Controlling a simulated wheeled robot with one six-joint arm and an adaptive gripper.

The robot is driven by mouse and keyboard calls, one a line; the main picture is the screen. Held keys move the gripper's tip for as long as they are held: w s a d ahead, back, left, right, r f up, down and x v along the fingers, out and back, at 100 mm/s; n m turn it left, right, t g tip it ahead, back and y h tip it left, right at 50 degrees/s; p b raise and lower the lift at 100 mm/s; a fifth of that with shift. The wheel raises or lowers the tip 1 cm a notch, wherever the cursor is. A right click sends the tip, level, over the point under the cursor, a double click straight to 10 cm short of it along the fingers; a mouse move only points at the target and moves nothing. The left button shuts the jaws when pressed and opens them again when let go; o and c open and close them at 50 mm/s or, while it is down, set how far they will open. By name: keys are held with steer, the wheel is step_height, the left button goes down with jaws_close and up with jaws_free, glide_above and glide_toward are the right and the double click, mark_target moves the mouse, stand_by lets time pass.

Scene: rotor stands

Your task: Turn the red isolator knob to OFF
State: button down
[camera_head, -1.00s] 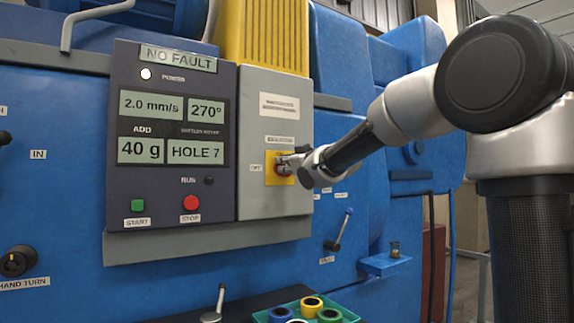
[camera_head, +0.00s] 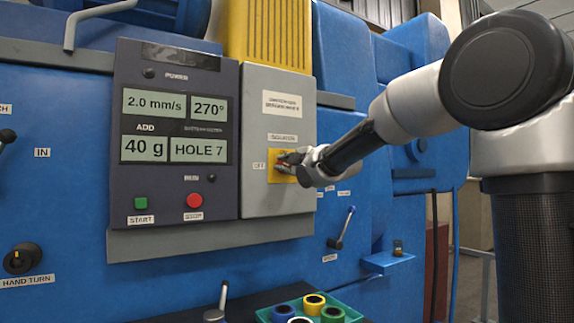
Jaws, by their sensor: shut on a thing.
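The red isolator knob sits on a yellow plate (camera_head: 281,176) on the grey isolator box (camera_head: 277,118), right of the dark control panel. Only a sliver of red shows; my gripper covers most of the knob. My gripper (camera_head: 286,163) is shut on the knob, reaching in from the right. A small label, seemingly OFF, is left of the yellow plate. On the panel (camera_head: 174,136), the top display is dark and the power lamp (camera_head: 149,73) is unlit. The other displays still show 2.0 mm/s, 270°, 40 g and HOLE 7.
A green START button (camera_head: 141,203) and a red STOP button (camera_head: 194,200) are on the panel. A lever (camera_head: 342,228) and a small blue shelf (camera_head: 388,262) are below right. A green tray (camera_head: 352,314) with coloured rings is at the bottom.

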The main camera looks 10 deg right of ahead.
steer(key=shift+f+n, duration=0.2)
steer(key=shift+n, duration=0.7)
steer(key=shift+f+n, duration=0.15)
steer(key=shift+n, duration=0.75)
steer(key=c, duration=1.4)
jaws_free()
steer(key=shift+s, duration=0.1)
steer(key=shift+s+d+r, duration=0.1)
steer(key=shift+s, duration=0.25)
steer(key=v, duration=1.1)
